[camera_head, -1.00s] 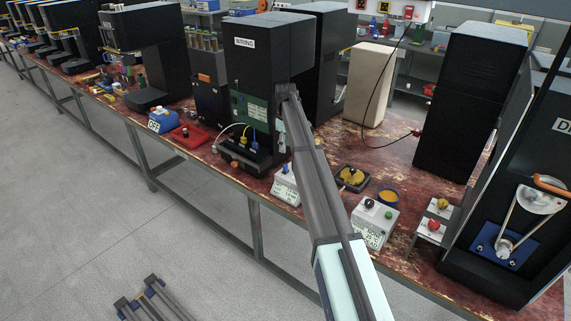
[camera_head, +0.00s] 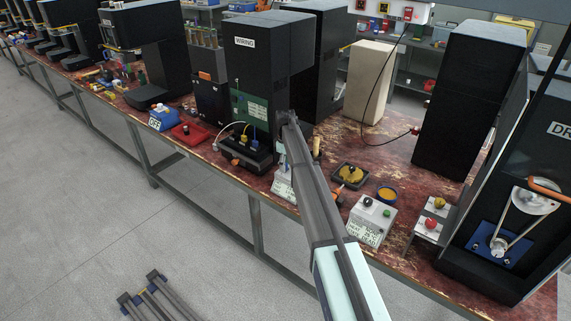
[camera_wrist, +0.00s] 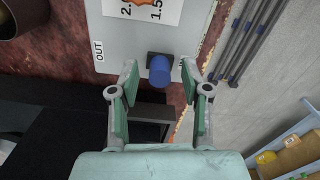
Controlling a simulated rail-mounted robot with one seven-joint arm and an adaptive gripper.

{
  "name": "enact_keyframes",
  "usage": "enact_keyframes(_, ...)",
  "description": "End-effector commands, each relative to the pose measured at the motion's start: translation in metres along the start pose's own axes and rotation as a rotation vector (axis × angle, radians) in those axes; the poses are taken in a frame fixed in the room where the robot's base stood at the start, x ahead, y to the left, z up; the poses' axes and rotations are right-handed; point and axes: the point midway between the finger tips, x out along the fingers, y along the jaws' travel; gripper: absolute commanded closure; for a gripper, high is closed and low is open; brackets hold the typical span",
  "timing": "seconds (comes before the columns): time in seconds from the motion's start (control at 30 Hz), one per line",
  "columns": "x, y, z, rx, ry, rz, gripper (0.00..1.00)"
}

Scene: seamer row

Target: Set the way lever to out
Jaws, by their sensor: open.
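The way lever is a blue-capped knob (camera_wrist: 160,69) on a dark square base, on a pale panel (camera_wrist: 120,50). The panel reads OUT to the left of the lever. A label to its right is mostly covered by a finger. My gripper (camera_wrist: 160,82) is open, with one green-padded finger on each side of the lever. I cannot tell whether either finger touches it. In the head view a white labelled box (camera_head: 281,188) stands below my wrist, and my arm hides much of it and most of my gripper (camera_head: 281,155).
A black WIRING cabinet (camera_head: 258,75) stands close behind my wrist. To the right are a grey box with knobs (camera_head: 370,220), a tray of yellow material (camera_head: 350,174) and an orange-handled tool (camera_head: 350,176).

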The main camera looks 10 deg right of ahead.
Motion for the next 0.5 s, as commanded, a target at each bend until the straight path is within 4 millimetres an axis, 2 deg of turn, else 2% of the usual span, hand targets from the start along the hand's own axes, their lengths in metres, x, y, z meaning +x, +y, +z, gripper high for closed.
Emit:
enact_keyframes(0.03,0.0,0.0,0.0,0.0,0.0,0.0,0.6)
enact_keyframes(0.13,0.0,0.0,0.0,0.0,0.0,0.0,0.95)
enact_keyframes(0.17,0.0,0.0,0.0,0.0,0.0,0.0,1.0)
enact_keyframes(0.37,0.0,0.001,0.0,0.0,0.0,0.0,1.0)
enact_keyframes(0.5,0.001,0.019,0.002,0.001,0.0,0.0,1.0)
